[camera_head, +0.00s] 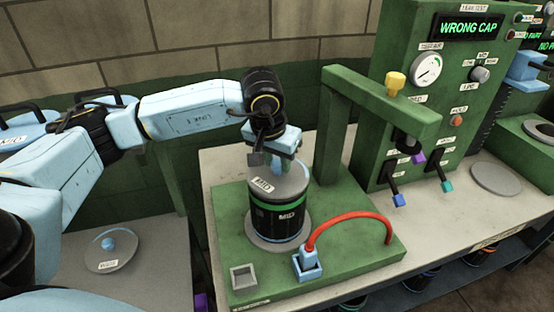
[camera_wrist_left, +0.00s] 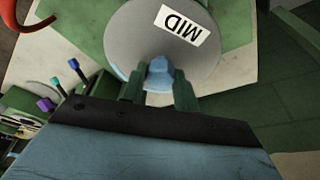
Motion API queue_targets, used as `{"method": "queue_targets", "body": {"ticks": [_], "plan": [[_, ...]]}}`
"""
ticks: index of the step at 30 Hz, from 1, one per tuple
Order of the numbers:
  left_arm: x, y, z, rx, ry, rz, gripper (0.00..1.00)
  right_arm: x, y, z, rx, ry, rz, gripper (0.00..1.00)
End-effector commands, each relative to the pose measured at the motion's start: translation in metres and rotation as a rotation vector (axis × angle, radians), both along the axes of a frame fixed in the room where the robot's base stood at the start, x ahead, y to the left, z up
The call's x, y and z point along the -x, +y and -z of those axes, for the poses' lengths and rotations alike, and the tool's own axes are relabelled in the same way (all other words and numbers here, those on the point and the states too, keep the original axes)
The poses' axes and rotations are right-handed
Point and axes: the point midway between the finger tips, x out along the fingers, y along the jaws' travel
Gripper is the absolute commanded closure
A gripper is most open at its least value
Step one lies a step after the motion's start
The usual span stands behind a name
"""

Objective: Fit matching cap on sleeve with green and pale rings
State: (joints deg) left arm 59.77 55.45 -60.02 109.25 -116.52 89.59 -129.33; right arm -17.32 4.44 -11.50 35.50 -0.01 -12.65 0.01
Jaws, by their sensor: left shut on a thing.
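My left gripper (camera_head: 279,166) comes from above and is shut on the cap's blue knob. The left wrist view shows the cap (camera_wrist_left: 125,40) and its knob (camera_wrist_left: 160,74) between the fingers. My right gripper is not in view.
A display (camera_head: 468,28) on the green panel reads WRONG CAP. A green overhead arm (camera_head: 385,100) stands right of the sleeve. A red hose (camera_head: 345,222) with a blue plug (camera_head: 307,263) arches in front. Another grey cap (camera_head: 110,255) lies on the left table.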

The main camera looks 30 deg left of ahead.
Motion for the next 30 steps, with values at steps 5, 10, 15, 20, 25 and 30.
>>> {"method": "queue_targets", "body": {"ticks": [5,10,15,20,25,30], "plan": [[0.000,0.000,-0.001,0.000,-0.002,-0.001,0.63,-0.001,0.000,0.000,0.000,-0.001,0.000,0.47],[0.000,0.000,-0.001,0.000,-0.002,0.000,0.44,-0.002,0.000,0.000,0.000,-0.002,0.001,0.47],[0.000,0.000,-0.001,0.000,-0.001,0.000,0.44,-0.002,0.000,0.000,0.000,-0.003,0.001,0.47],[0.001,0.000,-0.005,0.000,-0.001,0.000,0.44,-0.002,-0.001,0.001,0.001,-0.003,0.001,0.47],[0.008,0.000,-0.029,-0.001,-0.005,0.001,0.44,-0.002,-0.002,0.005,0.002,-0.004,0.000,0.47],[0.017,-0.001,-0.068,0.001,-0.007,0.000,0.44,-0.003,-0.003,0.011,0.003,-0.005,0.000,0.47]]}}
